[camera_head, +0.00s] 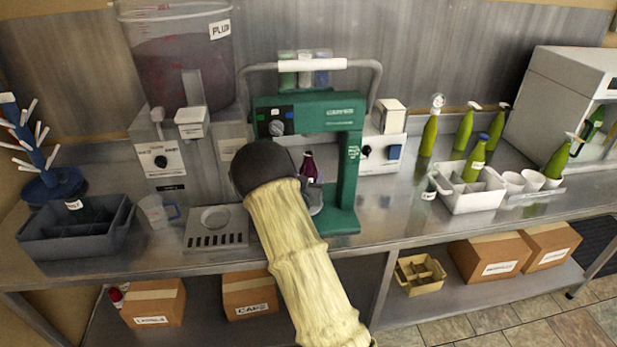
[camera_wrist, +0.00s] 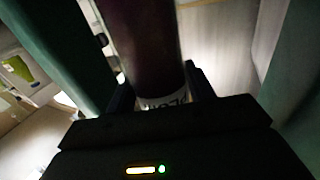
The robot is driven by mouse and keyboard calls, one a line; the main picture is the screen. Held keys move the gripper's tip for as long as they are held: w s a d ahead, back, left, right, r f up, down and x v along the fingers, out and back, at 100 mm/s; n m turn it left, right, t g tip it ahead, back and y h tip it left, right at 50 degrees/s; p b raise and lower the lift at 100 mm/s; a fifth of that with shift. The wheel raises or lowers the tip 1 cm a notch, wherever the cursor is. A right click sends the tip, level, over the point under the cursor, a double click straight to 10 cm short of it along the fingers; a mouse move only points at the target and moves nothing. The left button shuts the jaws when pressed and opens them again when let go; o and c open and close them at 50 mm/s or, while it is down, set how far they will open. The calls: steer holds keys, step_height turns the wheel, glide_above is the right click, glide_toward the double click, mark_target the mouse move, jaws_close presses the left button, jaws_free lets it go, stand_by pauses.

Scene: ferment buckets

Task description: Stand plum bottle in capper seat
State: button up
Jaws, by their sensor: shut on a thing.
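The plum bottle (camera_head: 309,165) is dark purple and shows partly, inside the frame of the green capper (camera_head: 347,170), under its head. In the wrist view the bottle (camera_wrist: 145,45) runs up between my fingers, with part of a white label in the grip. My gripper (camera_wrist: 158,92) is shut on it. In the head view my arm hides the gripper and the bottle's lower part. A grey round part (camera_head: 316,203) low in the capper, likely its seat, is mostly hidden. I cannot tell whether the bottle touches it. Dark green capper surfaces flank the bottle in the wrist view.
A PLUM tank dispenser (camera_head: 180,60) stands left of the capper, with a drip tray (camera_head: 205,240) and measuring jug (camera_head: 155,211) in front. A dark crate (camera_head: 75,243) and blue bottle tree (camera_head: 45,160) are far left. Green bottles and a white caddy (camera_head: 468,200) stand right.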

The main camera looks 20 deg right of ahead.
steer(key=shift+f+b, duration=0.85)
steer(key=shift+b, duration=0.8)
stand_by(1.3)
steer(key=o, duration=1.6)
steer(key=shift+f, duration=0.1)
steer(key=shift+s+a, duration=0.1)
steer(key=b+v, duration=0.3)
steer(key=v, duration=1.4)
steer(key=shift+s, duration=0.1)
